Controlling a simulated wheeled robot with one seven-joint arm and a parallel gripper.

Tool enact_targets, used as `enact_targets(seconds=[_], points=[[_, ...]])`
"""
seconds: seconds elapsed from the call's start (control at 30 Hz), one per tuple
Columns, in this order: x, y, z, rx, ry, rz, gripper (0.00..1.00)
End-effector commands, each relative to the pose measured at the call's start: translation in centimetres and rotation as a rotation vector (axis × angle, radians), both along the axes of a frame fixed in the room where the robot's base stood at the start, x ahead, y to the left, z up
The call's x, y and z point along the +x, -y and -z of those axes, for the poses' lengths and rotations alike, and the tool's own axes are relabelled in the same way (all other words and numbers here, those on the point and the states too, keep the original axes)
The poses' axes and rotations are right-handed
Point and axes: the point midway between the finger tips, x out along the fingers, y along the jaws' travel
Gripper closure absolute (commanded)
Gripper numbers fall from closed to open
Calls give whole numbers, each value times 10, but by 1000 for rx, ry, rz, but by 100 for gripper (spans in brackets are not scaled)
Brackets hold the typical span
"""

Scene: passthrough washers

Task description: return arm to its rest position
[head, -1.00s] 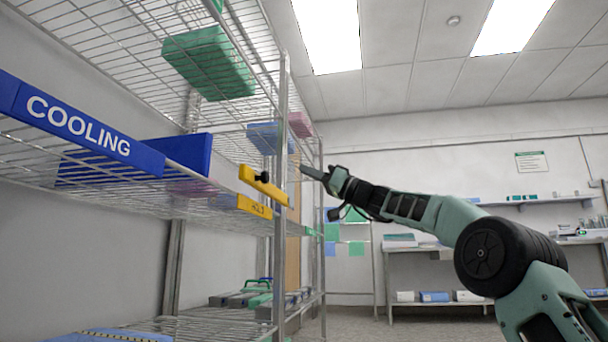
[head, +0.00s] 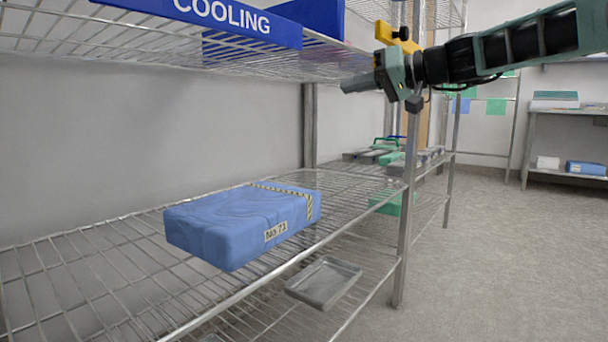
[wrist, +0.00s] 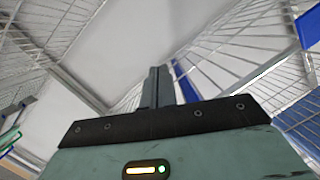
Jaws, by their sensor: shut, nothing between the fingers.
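My gripper (head: 356,84) is at the upper right in the head view, pointing left, level with the front of the shelf bearing the "COOLING" sign. Its fingers are together and hold nothing. In the wrist view the shut fingers (wrist: 158,88) stand upright in the middle, with wire shelving on both sides. My arm reaches in from the right edge of the head view, bent at the wrist. Whether the gripper touches the rack cannot be told.
The wire rack's post (head: 405,230) stands below my wrist. A blue wrapped package (head: 240,225) lies on the middle shelf, a grey tray (head: 323,282) below. A blue "COOLING" sign (head: 215,18) and yellow tag (head: 397,36) are near my gripper. Open floor (head: 510,260) lies right.

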Motion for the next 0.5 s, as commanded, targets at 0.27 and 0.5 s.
enact_targets(seconds=[0.27, 0.5], points=[[-147, -85, 103, -398, -393, -108, 100], [-291, -61, 177, -784, -575, -125, 100]])
